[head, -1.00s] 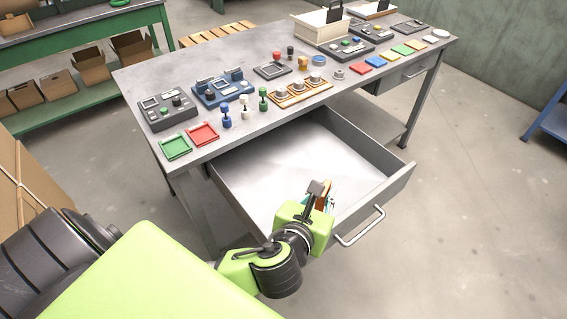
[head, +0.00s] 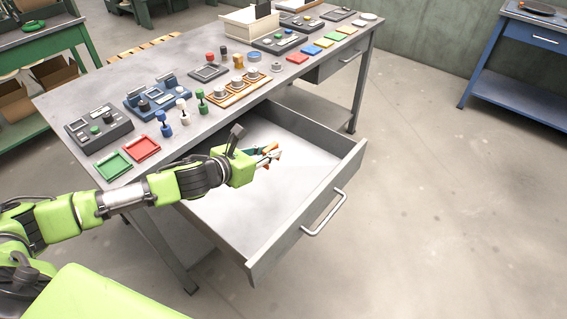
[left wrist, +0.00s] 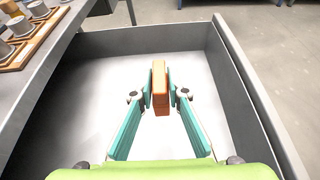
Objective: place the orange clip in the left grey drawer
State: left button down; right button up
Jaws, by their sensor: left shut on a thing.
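The orange clip (left wrist: 160,88) is a small block held between the teal fingers of my left gripper (left wrist: 160,92) in the left wrist view. In the head view my left gripper (head: 264,155) is over the open grey drawer (head: 262,253), near its back left part. The clip is above the drawer's pale floor; it is mostly hidden or too small to make out in the head view. The drawer is pulled out from the left end of the grey table (head: 100,88) and looks empty. My right gripper is not in view.
The tabletop behind the drawer holds a green tray (head: 113,166), a red tray (head: 141,149), coloured pegs (head: 183,111) and an orange rack of cylinders (head: 238,90). The drawer's front wall has a metal handle (head: 325,213). Open floor lies to the right.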

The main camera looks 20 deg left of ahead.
pick_arm(q)
jog(key=w+d+f, duration=0.1)
jog(key=w+f, duration=0.1)
jog(key=w+d+f, duration=0.1)
jog(key=w+f, duration=0.1)
jog(key=w+d+f, duration=0.2)
jog(key=shift+w+f, duration=0.15)
jog(key=shift+f, duration=0.05)
jog(key=shift+w+d+f+b, duration=0.2)
jog(key=shift+w+f+b, duration=0.15)
jog(key=shift+f, duration=0.1)
jog(key=shift+w+d+f, duration=0.1)
jog(key=shift+f, duration=1.6)
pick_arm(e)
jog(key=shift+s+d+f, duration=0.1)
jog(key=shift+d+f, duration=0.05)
pick_arm(q)
jog(key=c, duration=2)
grip_release()
jog(key=shift+f, duration=0.15)
jog(key=shift+o, duration=0.2)
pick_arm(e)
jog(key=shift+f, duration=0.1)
